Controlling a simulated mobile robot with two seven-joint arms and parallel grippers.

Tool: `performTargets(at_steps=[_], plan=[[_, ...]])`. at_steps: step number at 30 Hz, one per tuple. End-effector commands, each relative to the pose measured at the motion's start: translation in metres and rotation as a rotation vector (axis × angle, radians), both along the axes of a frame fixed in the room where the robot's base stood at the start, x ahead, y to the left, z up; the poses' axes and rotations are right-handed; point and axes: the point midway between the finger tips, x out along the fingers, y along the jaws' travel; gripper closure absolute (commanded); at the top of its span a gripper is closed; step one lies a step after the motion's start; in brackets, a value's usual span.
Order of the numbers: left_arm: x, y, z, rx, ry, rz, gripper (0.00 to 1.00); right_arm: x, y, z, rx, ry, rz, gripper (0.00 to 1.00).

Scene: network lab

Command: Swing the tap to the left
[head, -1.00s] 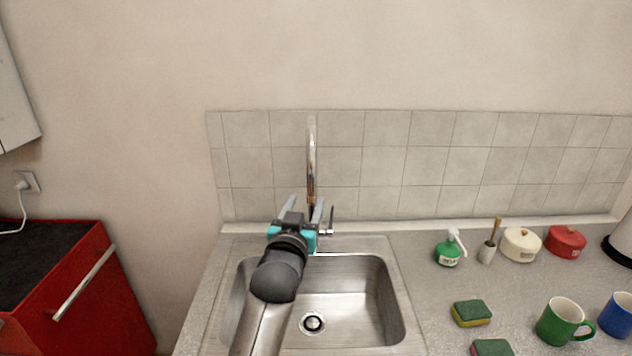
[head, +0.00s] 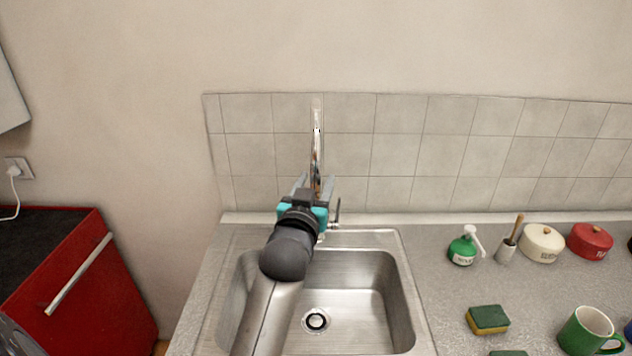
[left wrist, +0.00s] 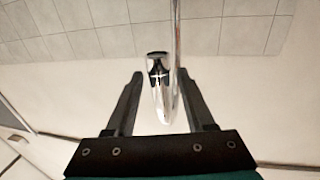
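The tap (head: 316,150) is a tall chrome pipe standing behind the sink (head: 385,300), in front of the tiles. Its side lever (head: 337,210) shows just right of my gripper. My left gripper (head: 315,183) is open, with its fingers pointing at the tap. In the left wrist view the chrome tap (left wrist: 158,95) shows between the two open fingers of my left gripper (left wrist: 160,74). The thin pipe runs close to the right finger; I cannot tell whether they touch. The tap's base is hidden behind my gripper. My right gripper is not in view.
On the counter at right stand a green soap bottle (head: 462,248), a brush in a holder (head: 507,245), a cream pot (head: 541,243), a red pot (head: 590,241), a sponge (head: 488,319) and a green mug (head: 587,332). The tiled wall (head: 450,150) is close behind the tap.

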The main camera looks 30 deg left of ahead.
Motion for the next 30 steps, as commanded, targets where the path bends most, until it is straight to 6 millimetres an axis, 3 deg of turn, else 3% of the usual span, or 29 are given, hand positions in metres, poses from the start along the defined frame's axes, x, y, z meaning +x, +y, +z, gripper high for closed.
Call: performTargets(at_steps=[1,14,30], plan=[[0.0,0.0,-0.0001,0.0,0.0,0.0,0.53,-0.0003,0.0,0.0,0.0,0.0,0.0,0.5],[0.0001,0.0001,0.0,0.0,0.0,0.0,1.0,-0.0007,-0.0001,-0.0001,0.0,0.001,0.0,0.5],[0.0001,0.0003,0.0003,0.0,-0.001,0.0,1.0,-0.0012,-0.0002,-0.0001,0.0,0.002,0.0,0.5]])
